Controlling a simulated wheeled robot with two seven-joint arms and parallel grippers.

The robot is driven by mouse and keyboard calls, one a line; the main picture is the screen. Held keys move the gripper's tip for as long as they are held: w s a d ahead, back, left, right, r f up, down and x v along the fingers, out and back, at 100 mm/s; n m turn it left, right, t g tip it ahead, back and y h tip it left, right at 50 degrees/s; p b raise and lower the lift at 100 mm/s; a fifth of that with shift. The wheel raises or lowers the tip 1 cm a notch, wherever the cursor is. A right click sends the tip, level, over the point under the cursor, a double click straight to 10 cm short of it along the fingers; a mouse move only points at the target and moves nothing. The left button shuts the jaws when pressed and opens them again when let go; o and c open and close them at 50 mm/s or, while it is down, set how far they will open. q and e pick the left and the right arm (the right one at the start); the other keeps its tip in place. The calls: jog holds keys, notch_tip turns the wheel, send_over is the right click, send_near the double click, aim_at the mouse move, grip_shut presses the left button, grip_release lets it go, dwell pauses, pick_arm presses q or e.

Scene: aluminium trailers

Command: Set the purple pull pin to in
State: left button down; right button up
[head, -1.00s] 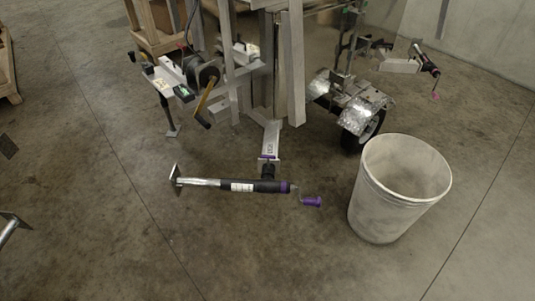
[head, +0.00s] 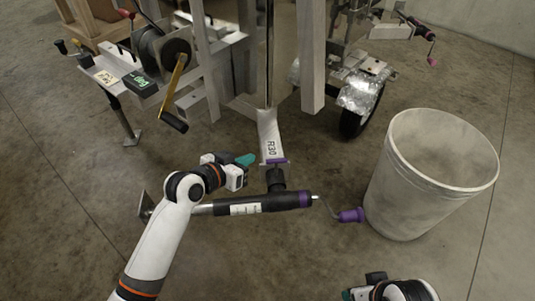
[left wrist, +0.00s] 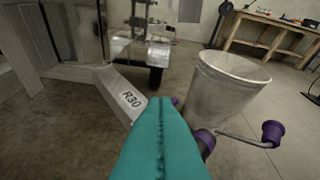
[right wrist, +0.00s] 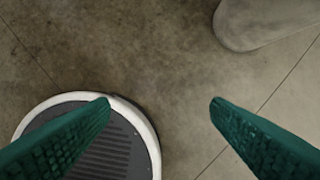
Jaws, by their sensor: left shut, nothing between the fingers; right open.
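The trailer tongue (head: 268,130), labelled R30, ends at a dark swivel mount (head: 276,180) that carries a black jack tube lying sideways (head: 256,203). A small purple part (head: 277,161) lies across the tongue's end at the mount; it looks like the pull pin, but its position is unclear. My left gripper (head: 248,159) is shut and empty just left of it, pointing toward it; contact cannot be told. In the left wrist view the shut teal fingers (left wrist: 160,105) hide most of the mount. My right gripper (right wrist: 160,104) is open over bare floor, low in the head view.
The jack has a purple band (head: 305,199) and a crank with purple handle (head: 352,215). A large pale bin (head: 425,190) stands to its right. A winch (head: 165,60) and the trailer frame are behind. A wheel (head: 355,118) stands right. Floor between is clear.

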pick_arm(q)
jog(key=b, duration=0.3)
send_over(271, 160)
notch_tip(271, 160, down, 3)
jog(key=shift+r, duration=0.1)
jog(key=shift+s+f+b, duration=0.25)
jog(key=shift+f+b, duration=0.1)
jog(key=shift+f, duration=0.55)
jog(key=shift+s+f+b, duration=0.25)
jog(key=shift+f+b, duration=0.05)
jog(key=shift+f, duration=0.6)
pick_arm(e)
jog(key=w+a+r+t+y, duration=0.1)
jog(key=w+a+r+t, duration=0.1)
jog(key=w+t, duration=0.2)
jog(key=w+a+r+t+y, duration=0.1)
jog(key=w+a+r+t, duration=0.1)
jog(key=w+t, duration=0.2)
jog(key=shift+w+r, duration=0.35)
jog(key=shift+w, duration=1.25)
